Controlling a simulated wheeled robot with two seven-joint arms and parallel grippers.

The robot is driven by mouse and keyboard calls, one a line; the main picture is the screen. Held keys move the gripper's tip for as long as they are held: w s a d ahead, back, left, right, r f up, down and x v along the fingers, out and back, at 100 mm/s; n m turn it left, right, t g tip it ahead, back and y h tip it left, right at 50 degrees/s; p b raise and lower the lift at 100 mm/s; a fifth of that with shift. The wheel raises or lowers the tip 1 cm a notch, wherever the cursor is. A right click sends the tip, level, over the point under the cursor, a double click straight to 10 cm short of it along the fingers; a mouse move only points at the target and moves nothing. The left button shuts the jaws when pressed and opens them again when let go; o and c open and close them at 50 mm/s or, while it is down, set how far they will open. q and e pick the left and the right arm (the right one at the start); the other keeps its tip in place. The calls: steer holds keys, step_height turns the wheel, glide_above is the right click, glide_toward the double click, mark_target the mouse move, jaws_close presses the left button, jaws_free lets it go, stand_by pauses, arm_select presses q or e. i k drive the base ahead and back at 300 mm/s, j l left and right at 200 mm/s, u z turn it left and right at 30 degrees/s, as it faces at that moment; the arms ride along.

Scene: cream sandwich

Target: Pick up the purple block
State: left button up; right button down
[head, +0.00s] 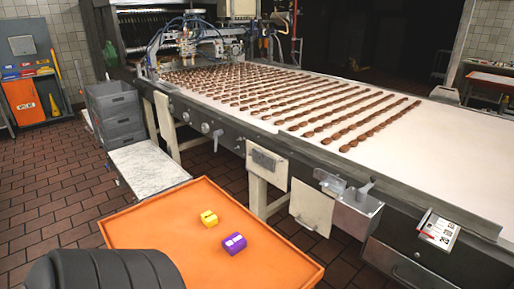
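The purple block (234,244) sits on the orange table (160,221) in the lower middle of the head view. It is small and box-shaped, with pale marks on top. A yellow block (209,218) of similar size sits just behind it and to the left, apart from it. Neither of my grippers shows in this view, and nothing is touching the purple block.
A long conveyor (440,135) with rows of brown biscuits runs behind the table. A white-topped surface (147,167) and grey crates (117,110) stand at the back left. A dark ribbed form covers the table's front left. The table's right part is clear.

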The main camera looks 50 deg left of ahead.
mark_target(233, 244)
steer(key=k+j+u, duration=0.15)
steer(key=k+u, duration=0.2)
steer(key=k, duration=0.3)
steer(key=i+u, duration=0.15)
steer(key=u, duration=1.05)
